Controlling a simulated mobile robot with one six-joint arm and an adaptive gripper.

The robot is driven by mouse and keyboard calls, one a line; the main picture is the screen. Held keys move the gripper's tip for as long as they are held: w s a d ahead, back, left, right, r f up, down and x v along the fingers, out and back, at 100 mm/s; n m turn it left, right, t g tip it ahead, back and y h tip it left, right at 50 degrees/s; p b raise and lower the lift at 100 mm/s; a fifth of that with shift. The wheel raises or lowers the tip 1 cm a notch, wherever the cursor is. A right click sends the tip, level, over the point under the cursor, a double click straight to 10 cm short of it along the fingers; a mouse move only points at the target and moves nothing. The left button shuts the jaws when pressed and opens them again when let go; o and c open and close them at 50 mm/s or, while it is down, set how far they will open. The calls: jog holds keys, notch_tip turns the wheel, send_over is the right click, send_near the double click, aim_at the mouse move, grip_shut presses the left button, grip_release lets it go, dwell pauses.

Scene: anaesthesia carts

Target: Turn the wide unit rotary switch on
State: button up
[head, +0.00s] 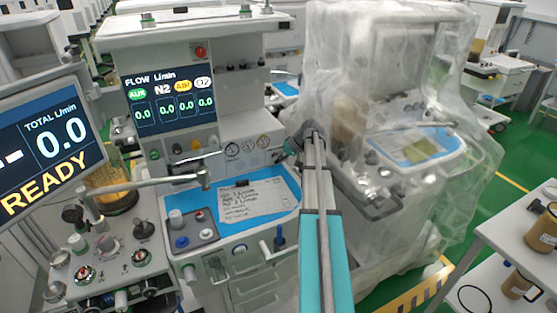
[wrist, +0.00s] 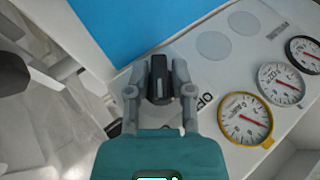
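The rotary switch (wrist: 160,80) is a black knob with a small pale mark, on a light panel in the wrist view. My gripper (wrist: 167,68) has one grey finger on each side of the switch. The fingers are apart, with a narrow gap visible on the right side; firm contact on the left cannot be made out. Partly covered lettering stands on the panel just right of the switch. In the head view my gripper (head: 304,138) is at the right end of the middle unit's front panel, and the switch is hidden behind it.
Round gauges (wrist: 245,118) sit close right of the switch. A blue sheet (wrist: 135,28) lies on the worktop beside the panel. In the head view a plastic-covered machine (head: 430,100) stands close right of my arm, and a display (head: 55,145) is at left.

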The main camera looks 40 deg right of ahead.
jog(key=shift+o, duration=0.9)
jog(key=shift+r+p, duration=0.1)
jog(key=shift+p, duration=0.25)
